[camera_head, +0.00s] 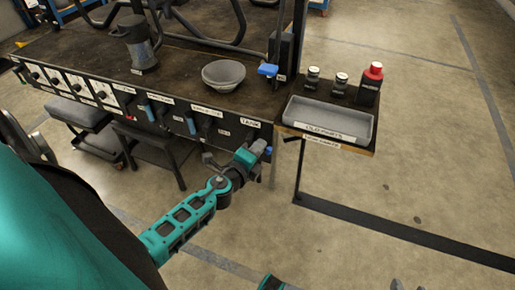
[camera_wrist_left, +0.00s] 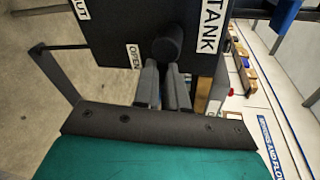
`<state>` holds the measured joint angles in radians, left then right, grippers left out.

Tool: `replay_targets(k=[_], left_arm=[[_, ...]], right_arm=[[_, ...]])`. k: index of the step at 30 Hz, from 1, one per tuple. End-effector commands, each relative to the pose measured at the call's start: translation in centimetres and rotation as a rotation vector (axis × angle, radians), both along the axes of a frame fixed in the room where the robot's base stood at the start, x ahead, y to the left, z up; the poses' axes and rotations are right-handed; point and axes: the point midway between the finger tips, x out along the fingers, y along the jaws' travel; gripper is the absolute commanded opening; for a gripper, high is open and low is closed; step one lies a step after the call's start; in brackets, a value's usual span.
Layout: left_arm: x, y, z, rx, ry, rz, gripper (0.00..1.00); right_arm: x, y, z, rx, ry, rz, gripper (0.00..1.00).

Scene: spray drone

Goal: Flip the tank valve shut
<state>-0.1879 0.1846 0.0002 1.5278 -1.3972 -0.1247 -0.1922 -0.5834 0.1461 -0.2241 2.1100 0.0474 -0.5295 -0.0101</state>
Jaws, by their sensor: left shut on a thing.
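The tank valve is on the front panel of the workbench, under the TANK label (camera_head: 250,121). In the left wrist view its dark round knob (camera_wrist_left: 167,45) stands out from a black panel with TANK, OPEN and a partly cut-off label ending in "UT". My left gripper (camera_head: 262,149) is at this panel near the bench's right corner. In the left wrist view its grey fingers (camera_wrist_left: 166,80) are close together at the knob, shut on the valve handle, whose grip part is mostly hidden. Grey tips at the bottom edge of the head view may be my right gripper (camera_head: 410,285), mostly cut off.
A grey bowl (camera_head: 223,75), a dark canister (camera_head: 139,45) and a blue-handled part (camera_head: 268,70) are on the bench. A grey tray (camera_head: 330,121) and bottles, one red-capped (camera_head: 371,80), sit on the side shelf. Floor to the right is mostly clear.

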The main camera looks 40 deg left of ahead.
Motion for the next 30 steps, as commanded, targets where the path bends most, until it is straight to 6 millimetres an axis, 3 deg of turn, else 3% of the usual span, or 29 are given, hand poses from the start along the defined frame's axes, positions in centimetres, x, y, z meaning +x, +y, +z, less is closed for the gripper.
replay_targets(k=[14,30], left_arm=[[0.0,0.0,-0.4,0.135,0.034,-0.002,0.0],[-0.2,0.8,-1.7,0.616,0.149,-0.002,0.0]], right_arm=[[0.1,0.0,0.3,0.001,-0.005,0.0,0.43],[0.0,-0.1,0.4,-0.001,-0.003,-0.003,0.43]])
